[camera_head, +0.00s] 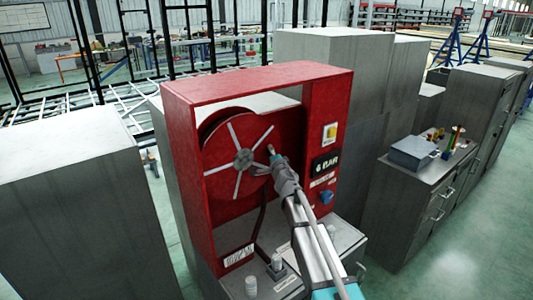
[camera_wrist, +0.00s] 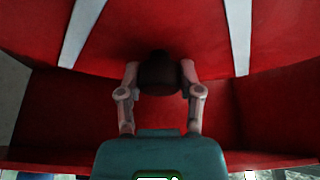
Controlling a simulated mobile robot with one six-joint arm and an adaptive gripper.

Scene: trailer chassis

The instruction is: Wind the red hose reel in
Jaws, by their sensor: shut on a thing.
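The red hose reel (camera_head: 222,160) with light spokes and a grey hub sits upright inside a red open-fronted housing (camera_head: 190,200) on a grey cabinet. My gripper (camera_head: 268,165) is at the right side of the reel's face, next to the hub. In the wrist view, my gripper (camera_wrist: 159,80) is shut on a dark round crank handle (camera_wrist: 159,72) that stands out from the red reel face, with one finger on each side. The arm hides part of the reel's lower right in the head view. A dark hose hangs below the reel.
The housing's right panel carries a yellow switch (camera_head: 330,132), a "6 BAR" display (camera_head: 325,163) and a blue knob (camera_head: 326,197). Small fittings (camera_head: 275,264) stand on the cabinet top below the reel. Grey cabinets (camera_head: 75,200) flank the housing; green floor shows at right.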

